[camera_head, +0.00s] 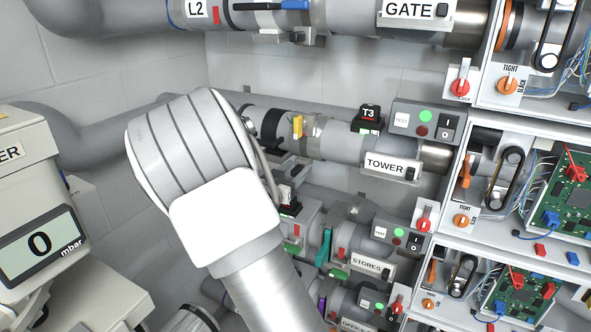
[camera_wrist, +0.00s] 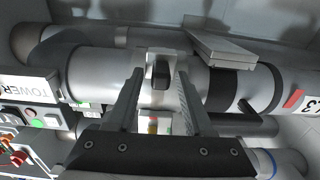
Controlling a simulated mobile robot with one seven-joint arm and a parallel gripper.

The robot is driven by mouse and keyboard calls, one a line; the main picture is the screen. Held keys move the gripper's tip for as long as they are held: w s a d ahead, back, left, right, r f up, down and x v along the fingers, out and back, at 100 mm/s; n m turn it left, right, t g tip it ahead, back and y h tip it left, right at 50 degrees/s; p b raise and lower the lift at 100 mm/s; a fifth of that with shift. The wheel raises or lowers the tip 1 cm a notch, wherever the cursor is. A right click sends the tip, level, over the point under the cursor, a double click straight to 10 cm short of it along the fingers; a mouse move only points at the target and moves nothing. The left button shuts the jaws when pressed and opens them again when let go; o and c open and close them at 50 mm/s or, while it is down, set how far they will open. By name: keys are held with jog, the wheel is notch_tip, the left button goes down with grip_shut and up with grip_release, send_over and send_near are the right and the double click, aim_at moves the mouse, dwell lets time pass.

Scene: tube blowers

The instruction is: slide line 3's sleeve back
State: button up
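Line 3's pipe (camera_head: 340,147) runs across the head view, with a black T3 block (camera_head: 369,117) and a TOWER plate (camera_head: 391,166). A dark band (camera_head: 272,128) wraps it; in the wrist view the band (camera_wrist: 231,88) lies right of my fingers, beside the L3 label (camera_wrist: 308,104). I cannot tell if this band or the grey collar by it is the sleeve. My gripper (camera_wrist: 160,76) is open over the pipe. A light grey bracket with a dark knob (camera_wrist: 160,70) shows between the fingertips; contact is unclear. My arm hides the gripper in the head view.
A grey bar (camera_wrist: 221,48) sticks out by the pipe, right of the fingers. The STORES pipe (camera_head: 316,235) runs below and the L2 pipe above. Equipment bays with wires (camera_head: 555,190) stand at right. A gauge reading 0 mbar (camera_head: 42,243) stands at left.

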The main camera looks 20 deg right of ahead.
grip_shut()
dwell(1.2)
